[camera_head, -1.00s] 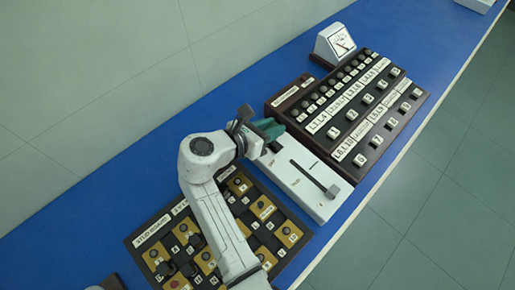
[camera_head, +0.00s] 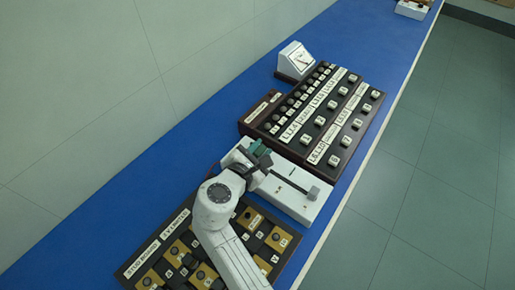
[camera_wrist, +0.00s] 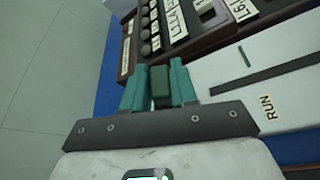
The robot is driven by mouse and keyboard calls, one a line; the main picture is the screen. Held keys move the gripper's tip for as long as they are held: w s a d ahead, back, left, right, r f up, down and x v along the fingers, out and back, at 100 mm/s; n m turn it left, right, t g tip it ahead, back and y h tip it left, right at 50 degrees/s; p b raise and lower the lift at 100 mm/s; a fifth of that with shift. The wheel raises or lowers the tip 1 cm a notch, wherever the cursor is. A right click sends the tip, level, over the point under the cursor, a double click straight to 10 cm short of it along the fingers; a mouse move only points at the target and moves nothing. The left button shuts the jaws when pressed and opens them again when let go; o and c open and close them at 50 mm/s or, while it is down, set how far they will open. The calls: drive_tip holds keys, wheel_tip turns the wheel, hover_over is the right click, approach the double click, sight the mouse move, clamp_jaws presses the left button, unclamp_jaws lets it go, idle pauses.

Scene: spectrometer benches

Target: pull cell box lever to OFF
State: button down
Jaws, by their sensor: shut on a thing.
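A white box (camera_head: 296,205) with a dark slot and small labels sits on the blue bench. It fits the cell box, but its name is not readable. A dark lever knob (camera_head: 313,193) stands at the right end of its slot. My gripper (camera_head: 262,157) is over the far left part of this box. In the wrist view, the teal fingers of my gripper (camera_wrist: 160,82) are shut on a dark green block (camera_wrist: 160,88), which looks like a lever handle. Its base is hidden.
A dark panel with labelled rows of knobs (camera_head: 333,158) stands just beyond the box. A yellow and black switch board (camera_head: 133,266) lies on the near side, partly under my arm. A white meter (camera_head: 296,58) stands at the back. The blue bench (camera_head: 150,177) is clear along the wall.

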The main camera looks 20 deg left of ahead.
idle(0.4)
drive_tip(key=c, duration=1)
unclamp_jaws()
drive_tip(key=shift+o, duration=0.2)
drive_tip(key=v, duration=1)
drive_tip(key=shift+s+b, duration=0.4)
